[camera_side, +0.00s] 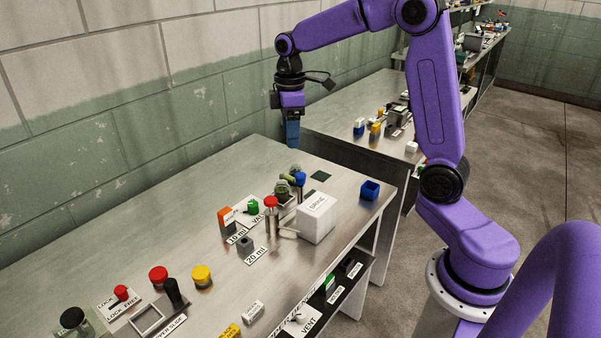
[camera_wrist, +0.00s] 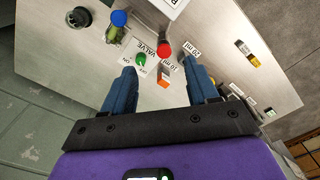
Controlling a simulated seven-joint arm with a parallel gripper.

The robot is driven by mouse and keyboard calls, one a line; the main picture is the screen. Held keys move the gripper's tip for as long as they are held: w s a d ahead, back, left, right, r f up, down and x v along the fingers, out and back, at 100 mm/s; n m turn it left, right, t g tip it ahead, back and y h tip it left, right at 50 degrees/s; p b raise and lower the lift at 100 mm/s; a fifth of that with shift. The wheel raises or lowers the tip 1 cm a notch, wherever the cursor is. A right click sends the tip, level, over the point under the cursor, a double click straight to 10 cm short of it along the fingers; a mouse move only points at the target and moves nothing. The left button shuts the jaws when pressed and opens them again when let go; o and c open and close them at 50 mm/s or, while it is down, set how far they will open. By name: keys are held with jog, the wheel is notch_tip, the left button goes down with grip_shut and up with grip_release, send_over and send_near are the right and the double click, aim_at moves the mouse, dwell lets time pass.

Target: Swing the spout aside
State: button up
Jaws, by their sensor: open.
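My gripper (camera_side: 292,134) points down and hangs in the air above the far part of the metal bench (camera_side: 170,200). In the wrist view my gripper (camera_wrist: 158,66) is open, its two blue fingers wide apart with nothing held. An olive-green part (camera_wrist: 115,33) with a blue knob (camera_wrist: 119,17) stands on the bench; the blue knob also shows in the side view (camera_side: 300,179), below my gripper and apart from it. I cannot tell for sure which part is the spout.
A green valve knob (camera_wrist: 142,59), a red knob (camera_wrist: 164,48) and an orange-and-white block (camera_wrist: 163,78) stand close together. A white box labelled DRIVE (camera_side: 317,219) and a blue bin (camera_side: 370,190) are to the right. Wall runs behind the bench.

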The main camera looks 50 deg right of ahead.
send_near(301, 174)
jog(key=shift+m, duration=0.3)
notch_tip(301, 174, down, 9)
jog(key=shift+a+f, duration=0.1)
dwell(0.4)
grip_shut()
